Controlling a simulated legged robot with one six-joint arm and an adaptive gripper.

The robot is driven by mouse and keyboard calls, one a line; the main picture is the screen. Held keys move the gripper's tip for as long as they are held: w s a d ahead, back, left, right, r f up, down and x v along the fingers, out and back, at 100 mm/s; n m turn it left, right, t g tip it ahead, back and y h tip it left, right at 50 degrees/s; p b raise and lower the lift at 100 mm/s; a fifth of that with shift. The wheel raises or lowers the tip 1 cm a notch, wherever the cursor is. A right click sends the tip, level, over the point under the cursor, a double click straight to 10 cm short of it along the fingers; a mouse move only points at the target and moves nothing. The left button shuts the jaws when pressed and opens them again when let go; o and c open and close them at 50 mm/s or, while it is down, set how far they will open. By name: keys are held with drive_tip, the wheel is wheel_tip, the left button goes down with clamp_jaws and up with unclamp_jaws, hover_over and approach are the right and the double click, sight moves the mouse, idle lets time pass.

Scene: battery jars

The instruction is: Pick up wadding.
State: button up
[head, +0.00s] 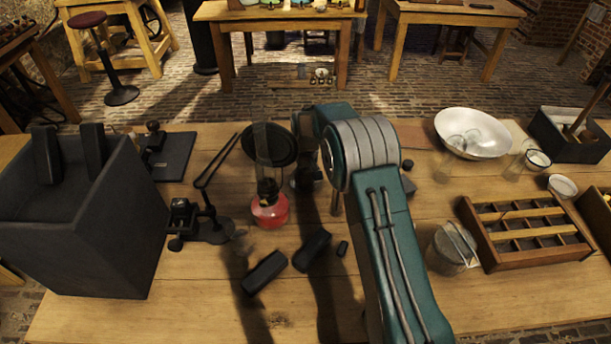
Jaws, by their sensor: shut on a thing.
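My teal arm reaches over the middle of the wooden table and bends down past its elbow. My gripper (306,172) is the dark end below the teal wrist, low over the table just right of the red-based lamp. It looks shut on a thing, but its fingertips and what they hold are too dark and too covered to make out. I cannot pick out any wadding for certain; my gripper and arm hide part of the table there.
The lamp (269,210) stands close left of my gripper. A large black box (75,235) fills the left. Black blocks (264,272) lie in front. A white bowl (472,132), glass jars (451,249) and a wooden divided rack (530,255) stand right.

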drive_tip(key=shift+r, duration=0.25)
wheel_tip(320, 180, up, 2)
drive_tip(key=shift+r, duration=0.1)
drive_tip(key=s+d+r, duration=0.2)
drive_tip(key=s+r, duration=0.8)
drive_tip(key=s, duration=0.4)
drive_tip(key=shift+r, duration=0.1)
